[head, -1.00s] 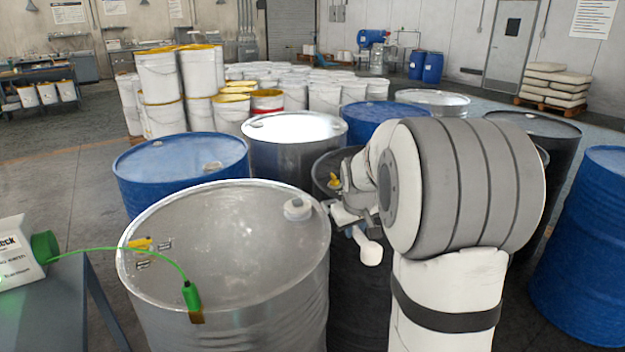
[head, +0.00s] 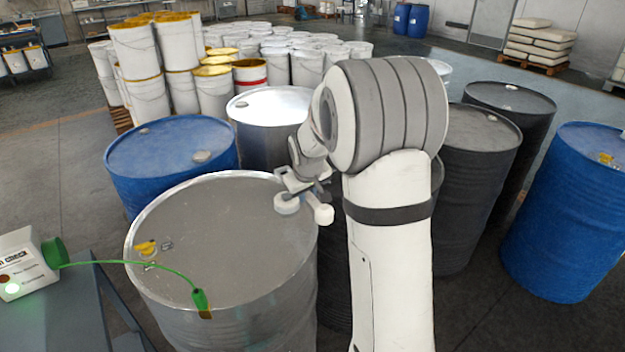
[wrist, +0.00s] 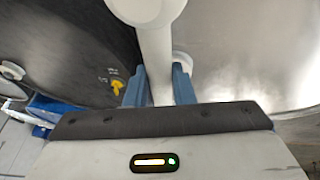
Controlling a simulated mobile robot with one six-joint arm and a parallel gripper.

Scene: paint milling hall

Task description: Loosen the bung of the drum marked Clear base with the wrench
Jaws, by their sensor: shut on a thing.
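A bare metal drum (head: 235,225) stands in front of me, with a white bung (head: 287,203) near the right edge of its lid. Its markings are too small to read. My gripper (head: 304,188) is at that edge, shut on a white wrench. The wrench's rounded end (head: 322,214) shows just right of the bung. In the wrist view, blue fingers (wrist: 158,88) grip the wrench's white shaft (wrist: 155,50). A white round part, apparently the bung (wrist: 183,61), is partly hidden behind the shaft. I cannot tell whether wrench and bung touch.
A green clamp (head: 200,299) grips the lid's front rim, its wire running to a box (head: 25,265) on a table at left. A yellow fitting (head: 146,247) is on the lid. Blue drums (head: 170,160) and dark drums (head: 476,160) stand close around. Floor at left is open.

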